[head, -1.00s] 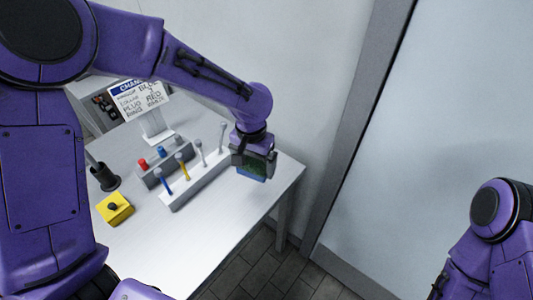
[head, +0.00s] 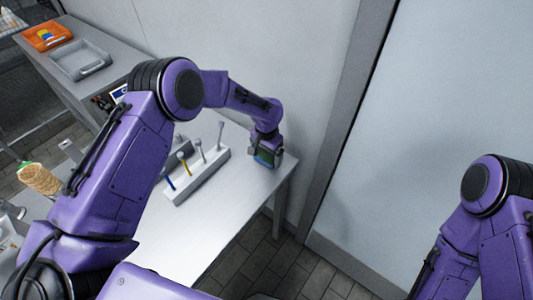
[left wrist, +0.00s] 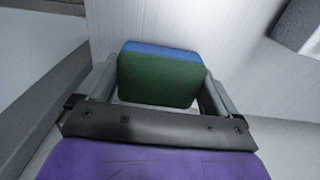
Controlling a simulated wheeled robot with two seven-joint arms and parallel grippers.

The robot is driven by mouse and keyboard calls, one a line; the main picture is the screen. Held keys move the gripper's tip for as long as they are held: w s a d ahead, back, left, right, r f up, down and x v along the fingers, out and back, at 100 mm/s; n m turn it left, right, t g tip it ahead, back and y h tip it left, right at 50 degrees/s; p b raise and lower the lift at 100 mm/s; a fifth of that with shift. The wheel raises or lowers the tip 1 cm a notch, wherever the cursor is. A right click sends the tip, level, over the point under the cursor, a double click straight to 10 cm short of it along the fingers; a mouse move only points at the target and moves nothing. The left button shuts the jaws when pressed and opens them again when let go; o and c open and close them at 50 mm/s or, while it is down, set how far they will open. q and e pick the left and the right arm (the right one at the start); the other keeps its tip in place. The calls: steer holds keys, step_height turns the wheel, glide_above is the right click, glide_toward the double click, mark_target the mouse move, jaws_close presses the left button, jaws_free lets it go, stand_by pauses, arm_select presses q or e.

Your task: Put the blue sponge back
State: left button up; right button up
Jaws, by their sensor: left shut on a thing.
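The blue sponge, with a green layer, shows in the left wrist view (left wrist: 158,76) between the two fingers of my left gripper (left wrist: 158,88), which is shut on it. In the head view the sponge (head: 264,158) is at the far right part of the white table (head: 215,240), under my left gripper (head: 266,150). I cannot tell whether it touches the tabletop. My right arm shows at the right edge; its gripper is out of view.
A light grey rack (head: 203,182) with several upright pegs stands left of the sponge. My left arm hides much of the table's left side. A grey tray (head: 80,60) and an orange tray (head: 47,36) sit on another table at upper left. The table's front is clear.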

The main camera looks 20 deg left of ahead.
mark_target(266, 153)
arm_select(q)
steer(key=shift+w+f, duration=0.2)
steer(key=shift+f, duration=0.45)
steer(key=shift+s, duration=0.2)
steer(key=o, duration=0.6)
steer(key=shift+w+f, duration=0.1)
steer(key=shift+r, duration=0.65)
step_height(266, 153, up, 11)
steer(key=shift+r+b, duration=0.1)
steer(key=shift+b, duration=1)
